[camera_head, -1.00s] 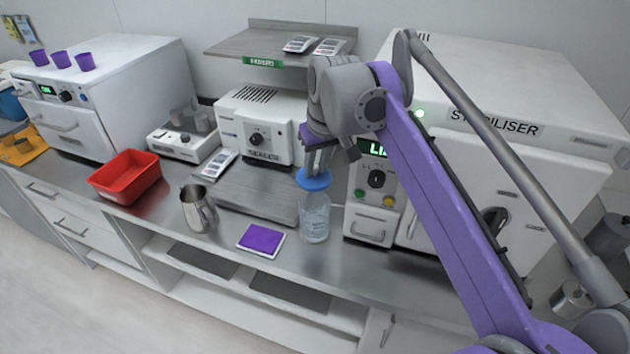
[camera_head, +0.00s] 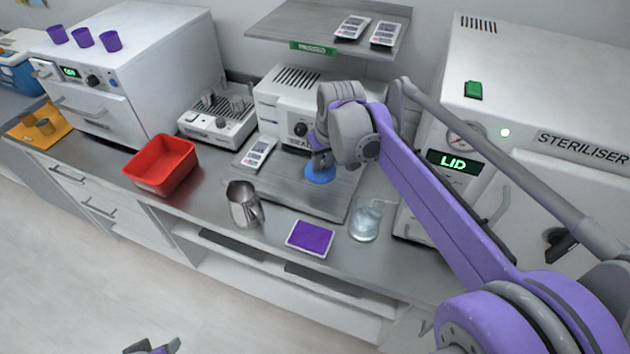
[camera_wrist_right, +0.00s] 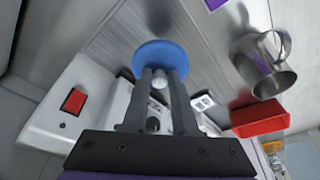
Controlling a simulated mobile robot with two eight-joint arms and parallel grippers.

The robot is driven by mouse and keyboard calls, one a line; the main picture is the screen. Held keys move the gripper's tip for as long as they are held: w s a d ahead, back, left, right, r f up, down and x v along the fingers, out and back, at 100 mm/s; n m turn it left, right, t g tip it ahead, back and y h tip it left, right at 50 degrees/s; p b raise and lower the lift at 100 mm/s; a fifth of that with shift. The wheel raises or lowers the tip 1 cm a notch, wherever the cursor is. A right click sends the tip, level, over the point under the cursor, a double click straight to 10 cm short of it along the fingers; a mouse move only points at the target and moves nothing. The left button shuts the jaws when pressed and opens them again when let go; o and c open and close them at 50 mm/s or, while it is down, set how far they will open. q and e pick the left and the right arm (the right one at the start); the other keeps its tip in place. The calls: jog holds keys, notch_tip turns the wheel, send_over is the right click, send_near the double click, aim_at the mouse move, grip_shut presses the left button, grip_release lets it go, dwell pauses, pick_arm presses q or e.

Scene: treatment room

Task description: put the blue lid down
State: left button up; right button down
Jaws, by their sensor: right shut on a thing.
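My right gripper (camera_head: 320,156) is shut on the blue lid (camera_head: 320,173), gripping it from above. The lid is over the grey board (camera_head: 285,182) in front of the sealing machine; I cannot tell whether it touches the board. The right wrist view shows both fingers (camera_wrist_right: 159,76) closed on a knob on top of the round lid (camera_wrist_right: 160,54). The clear glass jar (camera_head: 365,224) stands uncovered on the counter, to the right of the purple pad (camera_head: 310,238). A small part of my left gripper (camera_head: 152,347) shows at the bottom edge; its fingers are not clear.
A steel jug (camera_head: 243,204) stands left of the pad, and a red bin (camera_head: 160,166) farther left. The sealing machine (camera_head: 275,98) is behind the lid, under a shelf (camera_head: 330,30). The steriliser (camera_head: 530,110) stands at the right. The board's front left part is clear.

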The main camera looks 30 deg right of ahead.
aim_at(324, 173)
jog(key=f, duration=0.3)
jog(key=shift+s+d+f, duration=0.1)
jog(key=shift+s+f, duration=0.2)
jog(key=shift+f, duration=0.1)
pick_arm(q)
jog(key=shift+s+f, duration=0.35)
pick_arm(e)
jog(key=shift+w+f, duration=0.1)
jog(key=shift+f, duration=2)
pick_arm(q)
jog(key=shift+f+b, duration=0.1)
jog(key=shift+b, duration=0.2)
pick_arm(e)
jog(key=shift+f, duration=0.1)
jog(key=c, duration=1.2)
grip_release()
jog(key=shift+f, duration=0.1)
jog(key=o, duration=0.5)
